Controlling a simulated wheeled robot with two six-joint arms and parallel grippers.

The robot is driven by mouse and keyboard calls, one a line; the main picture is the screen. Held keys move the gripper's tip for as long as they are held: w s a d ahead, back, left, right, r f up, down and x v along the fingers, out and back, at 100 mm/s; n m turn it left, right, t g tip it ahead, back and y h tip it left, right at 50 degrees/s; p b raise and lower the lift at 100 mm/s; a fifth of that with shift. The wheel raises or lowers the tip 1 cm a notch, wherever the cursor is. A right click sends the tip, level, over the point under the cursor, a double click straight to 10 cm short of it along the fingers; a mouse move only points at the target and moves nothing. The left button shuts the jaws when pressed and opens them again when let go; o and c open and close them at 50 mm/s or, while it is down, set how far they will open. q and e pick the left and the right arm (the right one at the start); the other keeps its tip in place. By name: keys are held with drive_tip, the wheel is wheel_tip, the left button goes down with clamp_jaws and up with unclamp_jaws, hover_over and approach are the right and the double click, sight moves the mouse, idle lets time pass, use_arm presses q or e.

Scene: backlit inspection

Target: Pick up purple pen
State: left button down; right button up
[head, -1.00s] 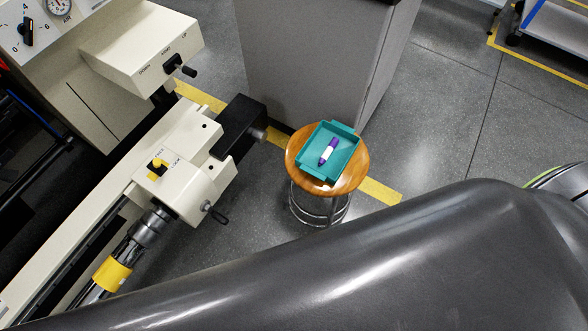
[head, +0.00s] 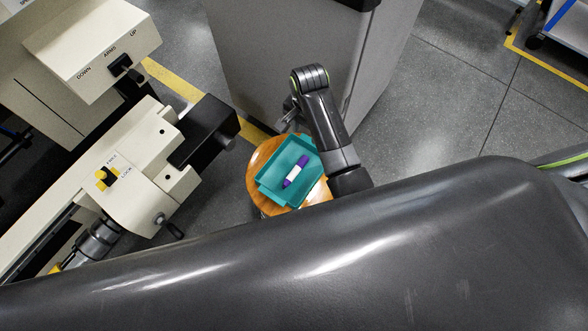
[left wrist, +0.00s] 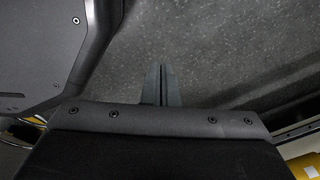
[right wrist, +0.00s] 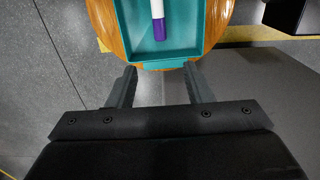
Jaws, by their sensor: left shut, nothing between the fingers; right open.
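The purple pen (head: 296,170) has a white band and lies in a teal tray (head: 271,190) on a round wooden stool (head: 258,157). In the right wrist view the pen's purple end (right wrist: 160,33) shows at the top inside the tray (right wrist: 196,50). My right gripper (right wrist: 158,72) is open and empty, its fingertips close to the tray's near edge. In the head view my right gripper (head: 287,122) is partly hidden by its wrist, beside the far side of the stool. My left gripper (left wrist: 159,68) is shut and empty over grey floor, far from the pen.
A cream machine (head: 135,170) with a black block (head: 205,135) stands left of the stool. A grey cabinet (head: 285,55) stands behind it. Open floor (head: 440,100) lies to the right. My own dark arm covers the lower head view.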

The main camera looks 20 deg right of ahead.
drive_tip(key=b, duration=0.2)
hover_over(301, 159)
drive_tip(key=f, duration=1.1)
drive_tip(key=shift+s+d+f, duration=0.1)
drive_tip(key=shift+s+d, duration=0.15)
drive_tip(key=shift+d, duration=0.15)
drive_tip(key=shift+a+f+b, duration=0.1)
drive_tip(key=shift+f+b, duration=0.35)
drive_tip(key=shift+f, duration=0.35)
drive_tip(key=f, duration=0.2)
drive_tip(key=f+b, duration=0.1)
drive_tip(key=shift+w+a+f, duration=0.1)
drive_tip(key=shift+a+f, duration=0.15)
drive_tip(key=shift+f, duration=0.4)
use_arm(q)
drive_tip(key=w+f, duration=0.2)
drive_tip(key=shift+w+f, duration=0.3)
drive_tip(key=shift+f, duration=0.1)
use_arm(e)
drive_tip(key=c, duration=0.9)
